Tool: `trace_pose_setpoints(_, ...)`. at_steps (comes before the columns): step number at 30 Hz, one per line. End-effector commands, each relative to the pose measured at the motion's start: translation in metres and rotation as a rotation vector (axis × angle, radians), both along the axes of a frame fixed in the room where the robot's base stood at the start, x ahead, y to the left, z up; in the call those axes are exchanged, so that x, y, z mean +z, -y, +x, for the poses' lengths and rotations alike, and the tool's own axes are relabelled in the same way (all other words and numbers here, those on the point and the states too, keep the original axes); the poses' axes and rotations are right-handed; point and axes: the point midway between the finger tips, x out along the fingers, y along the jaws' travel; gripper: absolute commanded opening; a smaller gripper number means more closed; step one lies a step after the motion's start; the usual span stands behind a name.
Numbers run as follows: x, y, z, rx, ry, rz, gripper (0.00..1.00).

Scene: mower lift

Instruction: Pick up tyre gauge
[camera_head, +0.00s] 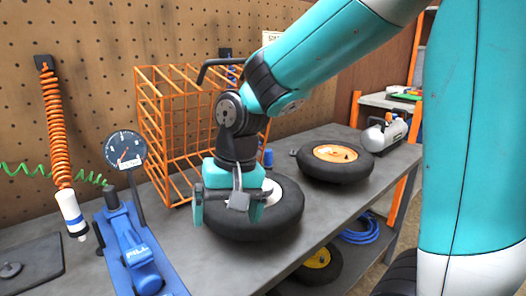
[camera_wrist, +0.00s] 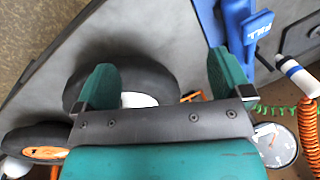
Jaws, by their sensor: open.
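I cannot tell for certain whether this dial is the tyre gauge. My gripper (camera_head: 228,208) is open and empty over the front black tyre (camera_head: 265,218), its fingers pointing down. In the wrist view the two green fingers (camera_wrist: 163,82) stand wide apart, with the tyre and its white hub beyond them. Part of the tyre is hidden behind my gripper.
An orange wire basket (camera_head: 160,125) stands behind my gripper. A white-and-blue nozzle (camera_head: 70,212) hangs from a coiled orange hose at the left. A second tyre (camera_head: 335,160) with an orange hub lies to the right. Bare bench shows in front of the tyre.

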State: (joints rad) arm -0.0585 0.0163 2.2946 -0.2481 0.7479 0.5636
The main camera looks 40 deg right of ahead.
Motion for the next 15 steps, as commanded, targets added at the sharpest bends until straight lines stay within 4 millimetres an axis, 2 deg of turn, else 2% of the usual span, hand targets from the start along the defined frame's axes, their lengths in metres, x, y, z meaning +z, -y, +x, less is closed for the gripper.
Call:
trace_pose_setpoints(1, 0.038, 0.014, 0.014, -0.110, -0.023, -0.016, 0.97)
trace_pose_setpoints(6, 0.085, 0.063, 0.054, -0.492, -0.084, -0.070, 0.97)
trace_pose_setpoints(10, 0.109, 0.096, 0.074, -0.735, -0.117, -0.105, 0.97)
trace_pose_setpoints(15, 0.123, 0.124, 0.088, -0.934, -0.139, -0.133, 0.97)
